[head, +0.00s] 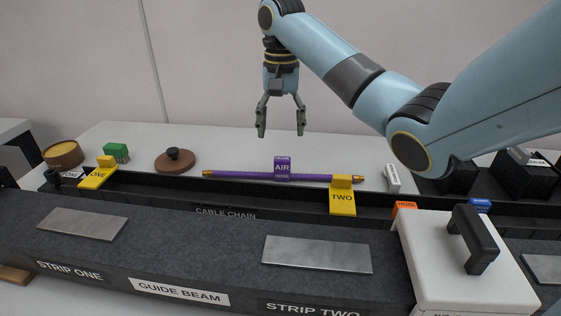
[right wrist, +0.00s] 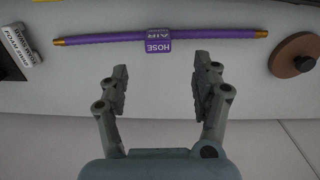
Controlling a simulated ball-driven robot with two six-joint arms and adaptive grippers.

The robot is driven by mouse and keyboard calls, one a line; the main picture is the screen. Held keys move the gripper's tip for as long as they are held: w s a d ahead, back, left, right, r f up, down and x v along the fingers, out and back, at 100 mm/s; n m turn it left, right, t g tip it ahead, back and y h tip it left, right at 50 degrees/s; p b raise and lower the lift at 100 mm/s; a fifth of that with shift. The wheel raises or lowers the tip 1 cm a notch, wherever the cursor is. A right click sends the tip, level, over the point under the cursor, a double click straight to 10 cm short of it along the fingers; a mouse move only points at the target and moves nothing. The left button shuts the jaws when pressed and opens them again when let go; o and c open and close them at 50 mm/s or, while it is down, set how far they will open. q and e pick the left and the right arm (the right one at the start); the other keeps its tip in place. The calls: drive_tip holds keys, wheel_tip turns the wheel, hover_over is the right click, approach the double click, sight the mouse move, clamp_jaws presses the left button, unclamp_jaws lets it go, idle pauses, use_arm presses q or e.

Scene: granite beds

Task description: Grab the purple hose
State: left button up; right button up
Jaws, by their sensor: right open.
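The purple hose (head: 240,174) lies lengthwise on the pale table behind the cable chain, with brass-coloured ends. A purple block (head: 282,168) labelled AIR HOSE sits at its middle. My right gripper (head: 281,120) hangs above and behind the hose, fingers pointing down, open and empty. In the right wrist view the hose (right wrist: 205,37) runs across the top of the picture, beyond the open fingertips (right wrist: 160,75), and its label block (right wrist: 158,42) is roughly centred between them. The fingers do not touch the hose. My left gripper is not in view.
The black cable chain trough (head: 225,213) with yellow clips ONE (head: 98,174) and TWO (head: 342,197) runs in front of the hose. A brown lid (head: 174,161) and green brush (head: 116,151) stand left. A white handled box (head: 460,262) stands front right.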

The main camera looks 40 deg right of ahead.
sight(282, 159)
wheel_tip(282, 159, down, 10)
drive_tip(key=shift+s+f+b, duration=0.15)
drive_tip(key=shift+f+b, duration=0.05)
drive_tip(key=shift+b, duration=0.1)
drive_tip(key=c, duration=1.3)
drive_tip(key=shift+o, duration=0.2)
drive_tip(key=shift+r, duration=0.15)
